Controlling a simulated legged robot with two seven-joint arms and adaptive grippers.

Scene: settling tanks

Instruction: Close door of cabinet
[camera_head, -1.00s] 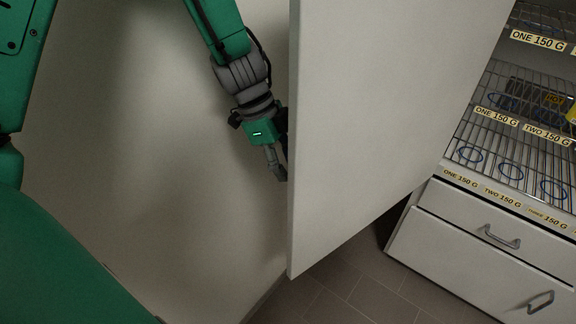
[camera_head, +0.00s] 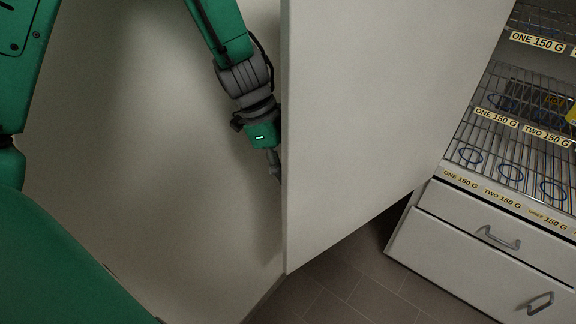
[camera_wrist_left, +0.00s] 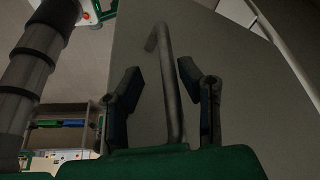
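The cabinet door (camera_head: 380,110) is a pale flat panel standing open in the head view. Its near edge is left of centre. The cabinet (camera_head: 480,215) is at the right, its wire shelves exposed. My left gripper (camera_head: 275,170) is at the left side of the door edge, its fingers partly hidden behind the door. In the left wrist view, the left gripper (camera_wrist_left: 163,92) is open, one finger on each side of a dark bar handle (camera_wrist_left: 168,75) on the door's grey face (camera_wrist_left: 240,75). The fingers show gaps to the handle. My right gripper is not in view.
Labelled wire shelves (camera_head: 510,150) and drawers with bar handles (camera_head: 497,238) are at the right. A pale wall (camera_head: 150,170) is behind my left arm. Tiled floor (camera_head: 340,290) shows clear below the door.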

